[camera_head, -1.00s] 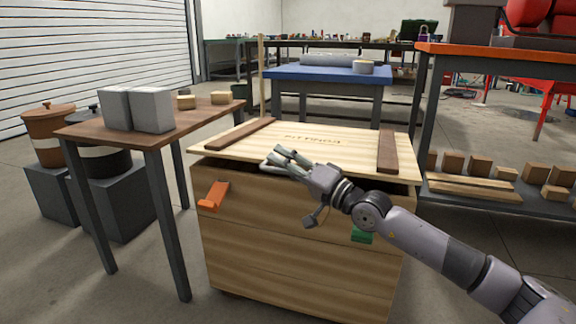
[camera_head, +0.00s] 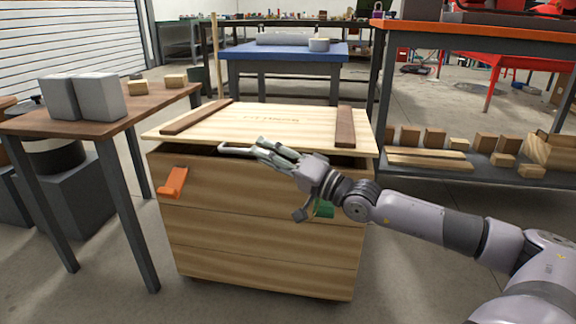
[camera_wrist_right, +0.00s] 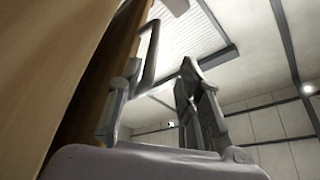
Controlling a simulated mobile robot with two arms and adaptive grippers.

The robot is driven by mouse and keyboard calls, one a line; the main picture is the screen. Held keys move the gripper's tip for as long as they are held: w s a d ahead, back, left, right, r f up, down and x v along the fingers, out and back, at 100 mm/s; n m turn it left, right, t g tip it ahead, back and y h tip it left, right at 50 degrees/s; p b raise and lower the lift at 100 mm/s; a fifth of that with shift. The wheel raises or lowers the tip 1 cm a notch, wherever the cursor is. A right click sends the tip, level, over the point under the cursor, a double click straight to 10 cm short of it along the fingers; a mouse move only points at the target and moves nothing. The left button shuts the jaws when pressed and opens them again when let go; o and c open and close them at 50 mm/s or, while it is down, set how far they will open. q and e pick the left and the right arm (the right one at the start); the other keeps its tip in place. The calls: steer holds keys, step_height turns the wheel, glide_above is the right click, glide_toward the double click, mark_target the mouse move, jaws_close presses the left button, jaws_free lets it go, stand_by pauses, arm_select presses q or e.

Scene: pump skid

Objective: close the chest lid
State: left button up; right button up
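The wooden chest (camera_head: 260,225) stands in the middle of the head view. Its pale lid (camera_head: 272,122), with two dark brown battens, lies almost level over it. A dark gap shows under the lid's front edge. A light grey bar handle (camera_head: 236,149) is at the lid's front and also shows in the right wrist view (camera_wrist_right: 150,58). My right gripper (camera_head: 268,152) is at the front edge, just right of the handle. Its fingers (camera_wrist_right: 158,105) are apart in the wrist view, with nothing clearly gripped. Whether it touches the handle or lid I cannot tell. My left gripper is out of view.
An orange bracket (camera_head: 173,182) and a partly hidden green piece (camera_head: 324,208) are on the chest front. A brown table (camera_head: 120,122) with grey blocks (camera_head: 98,97) stands close on the left. A shelf (camera_head: 430,172) with wooden blocks is on the right. A blue table (camera_head: 285,52) stands behind.

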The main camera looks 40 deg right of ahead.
steer(key=shift+v, duration=2.65)
